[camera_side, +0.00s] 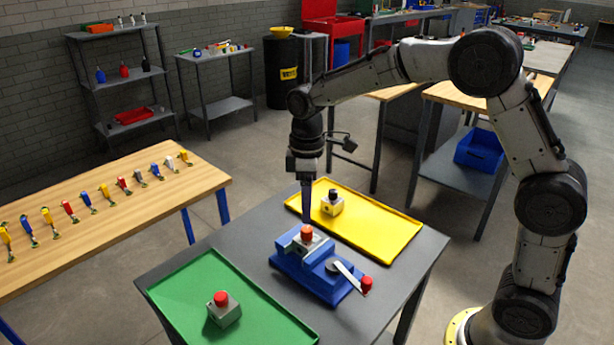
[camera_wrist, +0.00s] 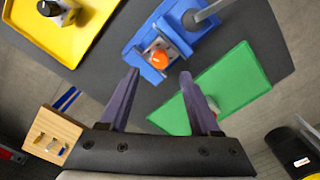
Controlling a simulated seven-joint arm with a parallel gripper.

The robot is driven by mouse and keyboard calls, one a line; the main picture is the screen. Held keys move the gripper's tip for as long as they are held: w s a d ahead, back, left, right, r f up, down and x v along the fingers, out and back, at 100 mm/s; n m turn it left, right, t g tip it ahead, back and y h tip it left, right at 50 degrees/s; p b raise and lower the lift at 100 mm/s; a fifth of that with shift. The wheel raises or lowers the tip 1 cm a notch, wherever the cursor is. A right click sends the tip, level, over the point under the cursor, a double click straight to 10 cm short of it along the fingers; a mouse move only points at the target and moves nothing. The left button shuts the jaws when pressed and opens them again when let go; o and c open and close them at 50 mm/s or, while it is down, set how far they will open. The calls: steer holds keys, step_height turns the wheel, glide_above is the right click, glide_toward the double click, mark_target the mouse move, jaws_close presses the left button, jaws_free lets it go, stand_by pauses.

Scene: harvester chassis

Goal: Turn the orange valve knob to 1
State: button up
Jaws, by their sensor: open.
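The orange valve knob (camera_side: 307,232) sits on top of a grey block clamped in a blue vise (camera_side: 318,276). In the wrist view the orange knob (camera_wrist: 159,60) shows just beyond the gap between my fingertips, and the blue vise (camera_wrist: 185,40) surrounds its block. My gripper (camera_side: 306,218) points straight down over the knob, with its tips at or just above the knob's top. In the wrist view my gripper (camera_wrist: 159,76) has its two fingers apart with nothing between them. Any numbers around the knob are too small to read.
A green tray (camera_side: 180,288) holds a grey box with a red button (camera_side: 221,298). A yellow tray (camera_side: 385,235) holds a box with a black knob (camera_side: 333,195). The vise's lever ends in a red grip (camera_side: 366,285). The grey table (camera_side: 355,318) is otherwise clear.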

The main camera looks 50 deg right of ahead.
mark_target(308, 229)
step_height(308, 229, up, 8)
steer(key=shift+f, duration=0.25)
steer(key=s+d+r+m+t, duration=0.1)
steer(key=s+r+t, duration=0.1)
steer(key=s+r, duration=0.4)
steer(key=s+d+r+m+t, duration=0.1)
steer(key=s+r+t, duration=0.15)
steer(key=s, duration=0.65)
steer(key=s+d+f+m+t, duration=0.1)
steer(key=s+f+m, duration=0.5)
steer(key=s, duration=0.5)
steer(key=shift+f, duration=0.95)
